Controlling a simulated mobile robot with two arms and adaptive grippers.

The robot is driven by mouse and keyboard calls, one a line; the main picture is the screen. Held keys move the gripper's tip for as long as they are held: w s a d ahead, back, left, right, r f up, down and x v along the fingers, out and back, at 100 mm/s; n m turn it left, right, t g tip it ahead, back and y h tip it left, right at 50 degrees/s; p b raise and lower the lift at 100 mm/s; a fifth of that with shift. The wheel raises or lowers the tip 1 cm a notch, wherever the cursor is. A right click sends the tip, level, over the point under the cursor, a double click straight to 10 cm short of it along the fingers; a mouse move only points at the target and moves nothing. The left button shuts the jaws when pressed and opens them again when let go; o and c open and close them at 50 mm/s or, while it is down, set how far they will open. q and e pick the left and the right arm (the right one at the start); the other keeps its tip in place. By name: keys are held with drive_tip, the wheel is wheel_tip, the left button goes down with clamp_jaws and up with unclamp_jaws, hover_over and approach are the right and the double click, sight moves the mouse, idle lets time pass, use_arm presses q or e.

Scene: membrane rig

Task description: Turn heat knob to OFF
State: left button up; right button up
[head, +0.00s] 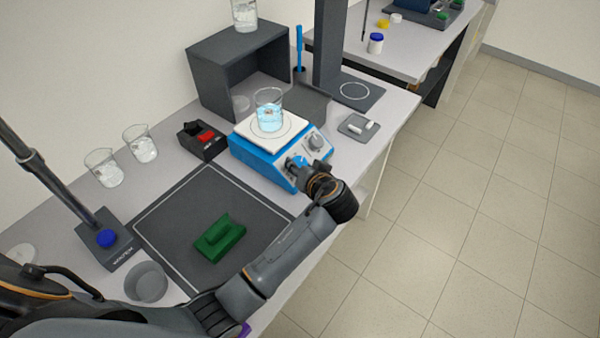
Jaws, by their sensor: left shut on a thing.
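A blue and white hotplate stirrer (253,158) stands on the bench, with a beaker of light blue liquid (269,112) on its top plate. One grey knob (316,142) shows uncovered at the right of its front panel. My left gripper (299,165) is at the left part of that panel, shut on the heat knob there. The gripper mostly hides this knob, and its pointer and markings cannot be read. My right gripper is not in view.
A black box with a red switch (206,137) stands left of the hotplate. A green block (220,238) lies on the dark mat (170,212). Two beakers (104,168) stand at the wall. A grey tray with white pieces (358,126) lies right of the hotplate.

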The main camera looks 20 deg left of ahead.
use_arm(q)
drive_tip(key=shift+f+n+b, duration=0.1)
drive_tip(key=shift+n+b, duration=0.2)
idle(0.4)
drive_tip(key=o, duration=1.1)
drive_tip(key=shift+o, duration=0.2)
